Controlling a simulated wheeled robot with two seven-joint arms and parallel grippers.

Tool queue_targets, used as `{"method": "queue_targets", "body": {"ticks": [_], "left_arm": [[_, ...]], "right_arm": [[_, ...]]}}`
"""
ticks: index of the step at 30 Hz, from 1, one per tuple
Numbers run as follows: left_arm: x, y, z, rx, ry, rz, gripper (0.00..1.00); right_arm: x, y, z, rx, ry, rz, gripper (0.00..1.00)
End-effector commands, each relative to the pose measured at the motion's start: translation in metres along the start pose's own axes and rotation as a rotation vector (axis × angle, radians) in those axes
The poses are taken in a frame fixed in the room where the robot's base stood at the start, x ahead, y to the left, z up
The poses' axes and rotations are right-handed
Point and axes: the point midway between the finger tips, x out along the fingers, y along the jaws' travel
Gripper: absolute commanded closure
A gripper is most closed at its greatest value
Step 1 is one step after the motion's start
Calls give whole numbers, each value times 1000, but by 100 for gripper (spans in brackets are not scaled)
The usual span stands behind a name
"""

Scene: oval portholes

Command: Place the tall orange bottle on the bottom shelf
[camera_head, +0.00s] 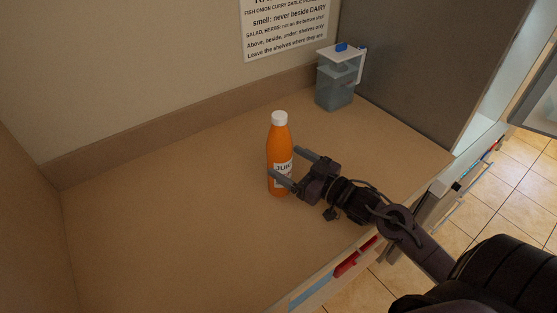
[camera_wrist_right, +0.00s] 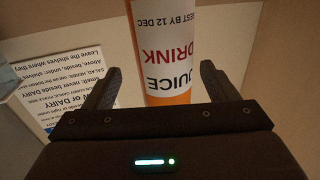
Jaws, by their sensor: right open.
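The tall orange bottle (camera_head: 279,140) with a white cap and a white juice label stands upright on the brown counter. My right gripper (camera_head: 294,166) is open at the bottle, coming in from the right, with one finger in front of the label and the other toward the back. In the right wrist view the bottle (camera_wrist_right: 166,60) shows upside down between the two open fingers (camera_wrist_right: 164,88), with a gap on each side. The bottom shelf cannot be made out. My left gripper is not in view.
A clear container (camera_head: 336,84) with a white lid and blue tab stands at the back right of the counter (camera_head: 165,220), by a grey panel (camera_head: 410,65). A printed notice (camera_head: 287,25) hangs on the wall. The counter's left part is clear. An open door (camera_head: 540,100) shows at the far right.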

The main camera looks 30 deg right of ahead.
Motion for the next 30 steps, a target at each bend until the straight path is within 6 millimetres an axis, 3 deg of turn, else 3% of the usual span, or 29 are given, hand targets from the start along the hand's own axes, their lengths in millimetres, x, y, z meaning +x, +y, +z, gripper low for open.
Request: {"method": "queue_targets", "body": {"ticks": [10, 20, 30], "left_arm": [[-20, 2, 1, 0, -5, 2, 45], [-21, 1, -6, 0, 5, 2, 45], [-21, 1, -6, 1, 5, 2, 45]], "right_arm": [[44, -5, -6, 0, 2, 0, 20], [50, -5, -4, 0, 0, -1, 20], [50, -5, -4, 0, 0, -1, 63]]}}
